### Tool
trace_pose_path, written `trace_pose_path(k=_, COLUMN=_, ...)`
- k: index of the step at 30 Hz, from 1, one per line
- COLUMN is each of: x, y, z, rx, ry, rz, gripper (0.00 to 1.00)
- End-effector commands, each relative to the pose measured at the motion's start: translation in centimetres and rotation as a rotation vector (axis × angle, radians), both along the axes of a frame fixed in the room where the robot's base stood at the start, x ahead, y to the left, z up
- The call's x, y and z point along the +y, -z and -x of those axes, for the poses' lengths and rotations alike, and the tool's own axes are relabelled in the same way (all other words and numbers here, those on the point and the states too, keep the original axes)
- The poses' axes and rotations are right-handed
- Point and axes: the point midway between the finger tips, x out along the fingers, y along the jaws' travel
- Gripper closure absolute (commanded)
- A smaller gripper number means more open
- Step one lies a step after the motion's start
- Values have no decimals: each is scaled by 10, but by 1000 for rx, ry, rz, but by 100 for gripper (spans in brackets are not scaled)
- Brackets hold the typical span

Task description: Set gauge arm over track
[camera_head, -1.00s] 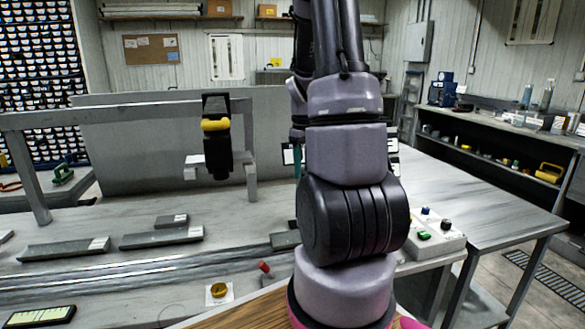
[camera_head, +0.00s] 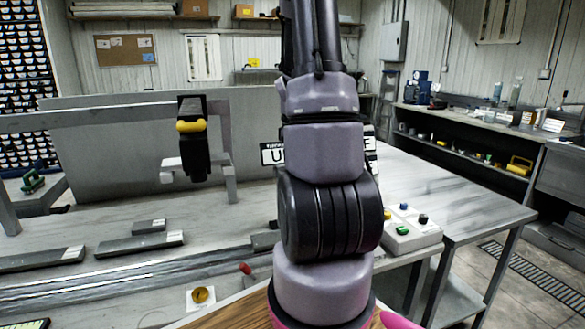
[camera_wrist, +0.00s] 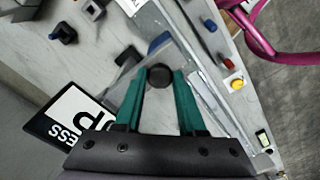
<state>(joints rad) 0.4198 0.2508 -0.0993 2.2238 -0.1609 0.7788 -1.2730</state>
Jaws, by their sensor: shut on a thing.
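In the wrist view my gripper (camera_wrist: 160,100), with two green fingers, is closed around a round black knob (camera_wrist: 160,76). A grey bar-like shape lies beside the knob; I cannot tell whether it is the gauge arm joined to it. In the head view my arm hides the gripper and the knob. The long metal track (camera_head: 130,284) runs along the bench at lower left. A dark upright unit with a yellow band (camera_head: 191,126) hangs on a grey frame above the bench, left of my arm.
Dark flat bars (camera_head: 140,244) lie behind the track. A button box (camera_head: 410,232) stands right of my arm. A black-and-white lettered sign (camera_head: 271,154) is behind my arm; it also shows in the wrist view (camera_wrist: 70,112). The right bench top (camera_head: 440,190) is mostly clear.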

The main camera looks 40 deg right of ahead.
Motion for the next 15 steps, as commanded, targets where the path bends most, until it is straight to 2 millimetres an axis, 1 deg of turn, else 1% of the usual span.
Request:
trace_pose_path(k=2, x=-3, y=-1, z=0, rx=-2, ry=0, rz=4, gripper=100)
trace_pose_path(k=3, x=-3, y=-1, z=0, rx=-2, ry=0, rz=4, gripper=49)
trace_pose_path(k=4, x=-3, y=-1, z=0, rx=-2, ry=1, rz=4, gripper=38)
trace_pose_path(k=5, x=-2, y=-1, z=0, rx=-2, ry=1, rz=4, gripper=31)
trace_pose_path(k=15, x=-1, y=-2, z=0, rx=-1, ry=1, rz=3, gripper=31)
